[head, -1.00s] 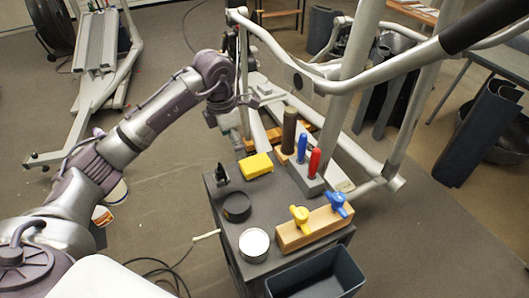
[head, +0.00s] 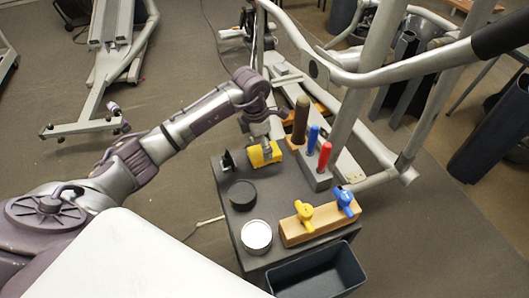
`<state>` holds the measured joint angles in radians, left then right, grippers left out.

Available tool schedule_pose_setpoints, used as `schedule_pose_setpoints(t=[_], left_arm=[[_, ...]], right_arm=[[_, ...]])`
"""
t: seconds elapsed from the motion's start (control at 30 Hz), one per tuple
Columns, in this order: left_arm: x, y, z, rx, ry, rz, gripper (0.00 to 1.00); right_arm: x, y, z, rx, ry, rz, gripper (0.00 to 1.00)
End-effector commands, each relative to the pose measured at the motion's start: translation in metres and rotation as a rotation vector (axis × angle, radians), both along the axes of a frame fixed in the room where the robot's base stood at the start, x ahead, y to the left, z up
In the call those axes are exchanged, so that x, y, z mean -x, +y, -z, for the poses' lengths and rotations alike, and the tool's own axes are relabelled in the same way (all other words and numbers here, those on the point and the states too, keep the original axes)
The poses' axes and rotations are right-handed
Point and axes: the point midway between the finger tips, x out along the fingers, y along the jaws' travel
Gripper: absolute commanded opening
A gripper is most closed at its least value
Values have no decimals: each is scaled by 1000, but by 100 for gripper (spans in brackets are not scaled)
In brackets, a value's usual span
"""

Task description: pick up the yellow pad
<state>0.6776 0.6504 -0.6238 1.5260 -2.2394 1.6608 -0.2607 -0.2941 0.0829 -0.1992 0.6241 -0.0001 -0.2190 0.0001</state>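The yellow pad (head: 257,158) lies at the back left of the dark grey cart top (head: 270,195). My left gripper (head: 265,147) comes in from above and is at the pad, with its fingers over the pad's upper part. The fingers are small and partly blend with the pad, so I cannot tell whether they are closed on it. The pad looks to be resting on the cart top. My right gripper is not in view.
A grey block with blue and red handles (head: 317,175) and a brown cylinder (head: 300,120) stand right of the pad. A black disc (head: 242,195), white-topped tin (head: 257,236), wooden block with knobs (head: 320,220) and grey bin (head: 315,275) are nearer. The elliptical's frame (head: 365,80) rises behind.

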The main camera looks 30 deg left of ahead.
Motion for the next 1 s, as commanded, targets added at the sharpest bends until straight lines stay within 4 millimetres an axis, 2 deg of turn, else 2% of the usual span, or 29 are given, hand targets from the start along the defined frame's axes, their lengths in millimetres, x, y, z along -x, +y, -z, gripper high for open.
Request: schedule_pose_setpoints(t=[0.1,0.23,0.53,0.87,1.0], left_arm=[[-4,-6,17,4,6,0,96],[-6,-6,33,2,3,-1,96],[-6,-6,37,1,1,0,94],[-6,-6,37,1,1,0,40],[-6,-5,37,1,1,0,39]], right_arm=[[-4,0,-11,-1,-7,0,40],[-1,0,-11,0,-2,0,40],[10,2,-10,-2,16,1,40],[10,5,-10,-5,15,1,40],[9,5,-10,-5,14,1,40]])
